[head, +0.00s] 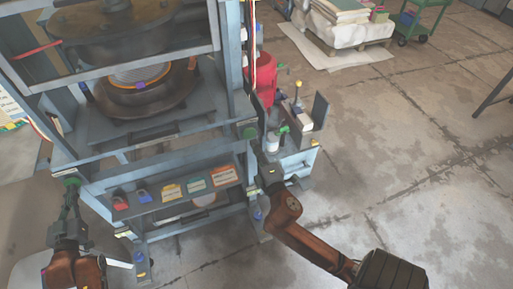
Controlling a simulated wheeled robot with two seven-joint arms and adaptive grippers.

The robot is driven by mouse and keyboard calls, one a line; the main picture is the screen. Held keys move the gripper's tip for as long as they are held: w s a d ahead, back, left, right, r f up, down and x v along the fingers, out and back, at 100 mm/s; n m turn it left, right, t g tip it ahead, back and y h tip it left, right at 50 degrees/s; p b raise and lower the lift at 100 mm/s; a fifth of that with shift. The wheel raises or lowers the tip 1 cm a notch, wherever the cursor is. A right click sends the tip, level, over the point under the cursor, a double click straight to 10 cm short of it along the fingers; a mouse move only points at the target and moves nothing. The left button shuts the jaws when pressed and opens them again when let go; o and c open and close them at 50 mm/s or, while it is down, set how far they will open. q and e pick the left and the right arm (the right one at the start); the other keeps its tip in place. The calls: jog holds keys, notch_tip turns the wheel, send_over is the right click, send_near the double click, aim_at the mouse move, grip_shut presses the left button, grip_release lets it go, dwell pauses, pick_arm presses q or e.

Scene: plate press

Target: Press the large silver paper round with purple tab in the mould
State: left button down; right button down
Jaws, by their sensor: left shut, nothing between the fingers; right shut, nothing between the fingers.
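The silver paper round (139,73) lies in the round mould (141,98) inside the press, with its purple tab (140,86) at the front rim. The dark upper platen (115,38) is above it, with a gap between. My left gripper (72,185) is shut and empty at the press's left front corner, by a green spot. My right gripper (252,137) is shut and empty at the right front corner, by another green spot. I cannot tell whether either fingertip touches its green spot.
A front shelf (150,207) holds a red and a blue item and several coloured cards. A side stand (297,160) with bottles and small parts is right of my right gripper. A pallet (345,32) and green trolley (418,18) stand behind. The floor at right is mostly clear.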

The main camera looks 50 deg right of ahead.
aim_at(250, 135)
jog(key=shift+x, duration=1.7)
jog(key=shift+s+a, duration=0.2)
pick_arm(q)
jog(key=shift+w+d, duration=0.1)
jog(key=shift+w, duration=0.05)
pick_arm(e)
jog(key=shift+w+d, duration=0.1)
jog(key=shift+w, duration=0.05)
